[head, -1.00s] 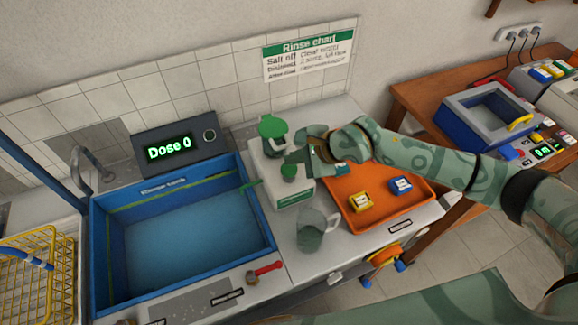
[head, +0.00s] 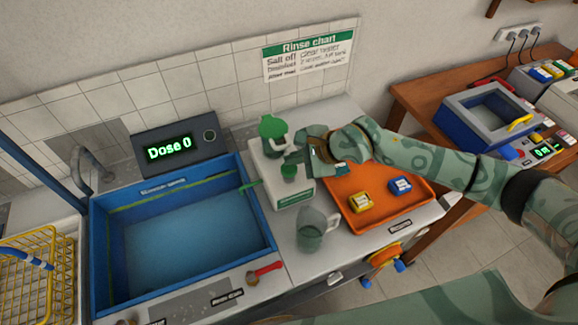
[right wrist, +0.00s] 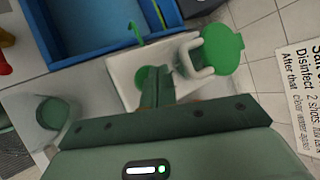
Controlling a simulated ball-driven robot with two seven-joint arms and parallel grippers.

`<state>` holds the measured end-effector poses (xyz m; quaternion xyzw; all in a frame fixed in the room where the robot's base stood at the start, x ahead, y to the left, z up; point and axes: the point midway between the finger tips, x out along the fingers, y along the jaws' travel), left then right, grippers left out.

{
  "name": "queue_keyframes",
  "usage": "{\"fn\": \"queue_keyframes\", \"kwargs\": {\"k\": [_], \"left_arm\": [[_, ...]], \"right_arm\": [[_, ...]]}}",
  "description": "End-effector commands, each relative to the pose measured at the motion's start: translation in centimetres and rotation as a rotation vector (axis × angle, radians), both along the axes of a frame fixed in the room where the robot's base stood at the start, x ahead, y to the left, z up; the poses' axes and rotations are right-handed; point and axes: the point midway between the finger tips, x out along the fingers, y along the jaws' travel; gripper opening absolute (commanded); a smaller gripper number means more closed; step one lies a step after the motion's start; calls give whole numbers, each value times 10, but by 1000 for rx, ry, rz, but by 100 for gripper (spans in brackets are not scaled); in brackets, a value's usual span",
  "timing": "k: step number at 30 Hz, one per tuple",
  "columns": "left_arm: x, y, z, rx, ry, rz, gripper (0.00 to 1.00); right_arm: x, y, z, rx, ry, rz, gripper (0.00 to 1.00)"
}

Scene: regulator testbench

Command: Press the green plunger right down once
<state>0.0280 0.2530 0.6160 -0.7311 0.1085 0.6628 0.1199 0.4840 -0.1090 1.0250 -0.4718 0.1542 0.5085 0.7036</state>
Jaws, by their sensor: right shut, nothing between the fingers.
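The green plunger (head: 289,172) is a small round knob on the front of the white dispenser (head: 293,197), and it stands up from the top. In the right wrist view the plunger (right wrist: 147,77) shows partly behind my fingertips. My right gripper (head: 292,158) is shut and empty, with its fingertips just above or at the knob; I cannot tell whether they touch. The shut fingers (right wrist: 157,90) also show in the wrist view. A green spout (head: 250,185) points towards the blue basin. The display (head: 169,149) reads "Dose 0". My left gripper is not in view.
A green-lidded container (head: 272,130) stands at the back of the dispenser, close to my fingers. A grey jug (head: 310,232) stands in front. An orange tray (head: 376,220) with yellow and blue blocks lies right, under my forearm. The blue basin (head: 262,222) is left.

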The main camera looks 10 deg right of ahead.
Motion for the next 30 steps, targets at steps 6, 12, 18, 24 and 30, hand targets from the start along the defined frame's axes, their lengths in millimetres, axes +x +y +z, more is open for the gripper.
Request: {"fn": "queue_keyframes", "kwargs": {"k": [6,12,18,24,30], "left_arm": [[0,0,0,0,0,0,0],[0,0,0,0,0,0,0],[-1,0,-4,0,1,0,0],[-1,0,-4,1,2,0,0],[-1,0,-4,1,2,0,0]], "right_arm": [[0,0,0,0,0,0,0],[0,0,0,0,0,0,0],[0,0,-6,0,0,0,0],[0,0,-8,0,0,0,0],[0,0,-8,0,0,0,0]]}}
